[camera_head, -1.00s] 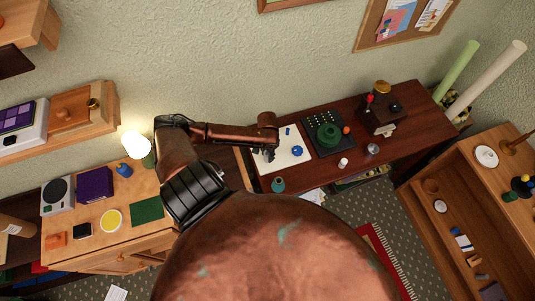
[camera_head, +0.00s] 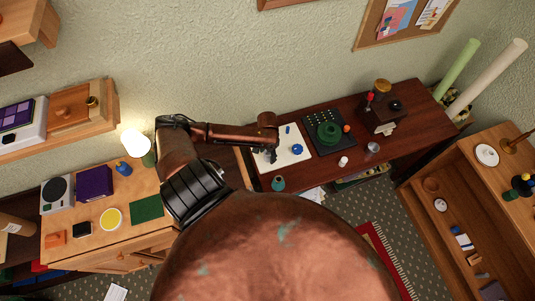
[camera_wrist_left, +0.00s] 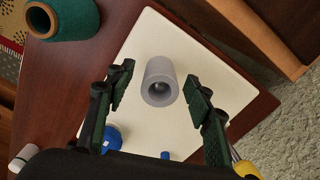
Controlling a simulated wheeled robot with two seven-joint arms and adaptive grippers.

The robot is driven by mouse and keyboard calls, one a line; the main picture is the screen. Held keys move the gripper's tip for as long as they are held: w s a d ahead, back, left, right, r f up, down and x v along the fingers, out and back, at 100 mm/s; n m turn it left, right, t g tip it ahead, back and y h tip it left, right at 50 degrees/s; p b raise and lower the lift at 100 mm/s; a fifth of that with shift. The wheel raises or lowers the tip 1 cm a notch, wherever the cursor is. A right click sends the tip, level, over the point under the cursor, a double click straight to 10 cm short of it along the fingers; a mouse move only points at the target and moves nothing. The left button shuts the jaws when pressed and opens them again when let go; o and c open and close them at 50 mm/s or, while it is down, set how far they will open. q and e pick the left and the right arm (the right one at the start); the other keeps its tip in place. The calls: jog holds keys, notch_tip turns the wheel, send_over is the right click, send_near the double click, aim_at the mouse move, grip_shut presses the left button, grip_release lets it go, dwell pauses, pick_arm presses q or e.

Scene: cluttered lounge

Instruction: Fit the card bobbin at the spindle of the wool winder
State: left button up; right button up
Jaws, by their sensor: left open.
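A grey hollow tube (camera_wrist_left: 161,82), which looks like the card bobbin, stands on a cream sheet in the left wrist view. My left gripper (camera_wrist_left: 160,100) is open, with one finger on each side of the tube and a visible gap to it. In the head view my left gripper (camera_head: 270,154) is low over the cream sheet (camera_head: 297,158) at the dark table's left end, and the tube is not clear there. A dark brown device (camera_head: 378,114) with a red knob and brass top, perhaps the wool winder, stands farther right; I cannot make out its spindle. My right gripper is not in view.
A blue round object (camera_head: 297,149) lies close to my left gripper. A teal yarn cone (camera_head: 278,184) stands at the table's front edge. A black board (camera_head: 317,120) with a green round piece (camera_head: 329,133), a white cylinder (camera_head: 343,161) and a metal cup (camera_head: 373,148) are to the right.

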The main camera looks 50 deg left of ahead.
pick_arm(q)
notch_tip(320, 180, up, 12)
dwell(0.6)
dwell(0.4)
